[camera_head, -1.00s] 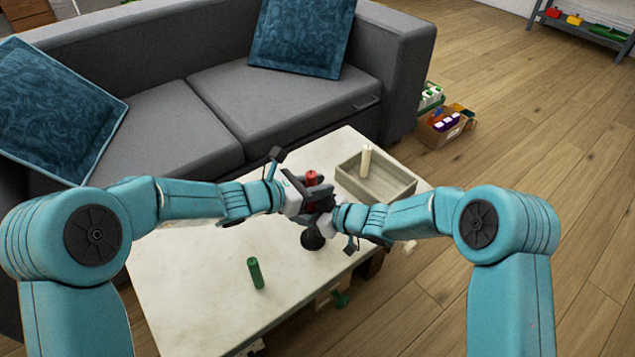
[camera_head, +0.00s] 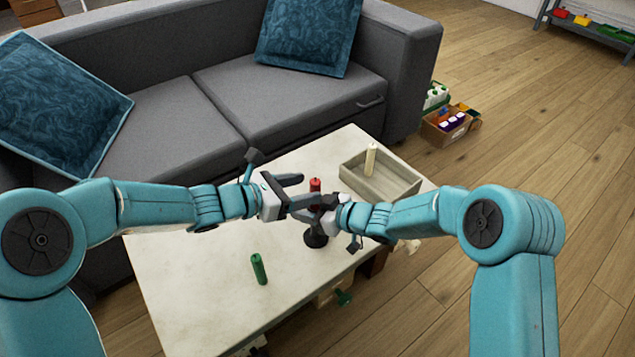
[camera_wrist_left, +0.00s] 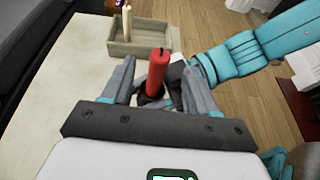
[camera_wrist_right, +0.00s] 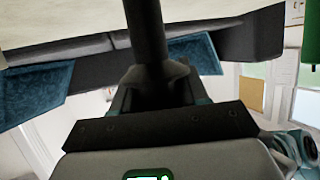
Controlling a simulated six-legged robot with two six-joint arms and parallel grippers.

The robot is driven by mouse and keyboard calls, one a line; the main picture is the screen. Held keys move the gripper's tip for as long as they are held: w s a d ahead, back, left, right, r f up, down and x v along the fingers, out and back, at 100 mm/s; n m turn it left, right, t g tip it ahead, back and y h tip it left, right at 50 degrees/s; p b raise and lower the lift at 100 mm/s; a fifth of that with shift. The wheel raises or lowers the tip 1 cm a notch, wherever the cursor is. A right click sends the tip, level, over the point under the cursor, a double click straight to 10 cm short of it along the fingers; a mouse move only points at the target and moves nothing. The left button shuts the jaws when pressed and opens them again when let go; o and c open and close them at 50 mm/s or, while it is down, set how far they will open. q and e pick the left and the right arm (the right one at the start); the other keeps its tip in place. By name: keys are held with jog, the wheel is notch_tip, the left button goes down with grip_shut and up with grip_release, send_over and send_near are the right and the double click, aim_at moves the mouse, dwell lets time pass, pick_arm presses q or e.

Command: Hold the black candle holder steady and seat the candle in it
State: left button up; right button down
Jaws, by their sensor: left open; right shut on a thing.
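The red candle (camera_head: 315,185) stands upright at the top of the black candle holder (camera_head: 316,239). In the left wrist view the red candle (camera_wrist_left: 158,75) appears to have its lower end in the holder's dark cup (camera_wrist_left: 149,99). My left gripper (camera_head: 300,191) is open, with its fingers spread on either side of the candle and gaps showing. My right gripper (camera_head: 332,203) is shut on the holder's stem, below the candle. The right wrist view shows the dark stem (camera_wrist_right: 147,35) between its fingers. The holder's base is on the table, partly hidden by my right gripper.
The pale table (camera_head: 190,265) carries a green candle (camera_head: 259,269) at front left and a wooden tray (camera_head: 400,184) with a cream candle (camera_head: 371,160) at back right. A grey sofa (camera_head: 230,90) stands behind. The table's left part is clear.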

jog(key=shift+d+f, duration=0.2)
jog(key=shift+f, duration=0.2)
pick_arm(q)
jog(key=v, duration=0.6)
jog(key=shift+r, duration=0.2)
jog(key=shift+a, duration=0.15)
pick_arm(e)
jog(key=c, duration=0.9)
grip_release()
jog(key=shift+c, duration=0.2)
jog(key=o, duration=0.4)
jog(key=shift+o, duration=0.2)
jog(key=shift+w+f, duration=0.1)
pick_arm(q)
jog(key=shift+w+f, duration=0.1)
jog(key=shift+w, duration=0.05)
pick_arm(e)
jog(key=shift+a+r, duration=0.1)
jog(key=shift+r, duration=0.15)
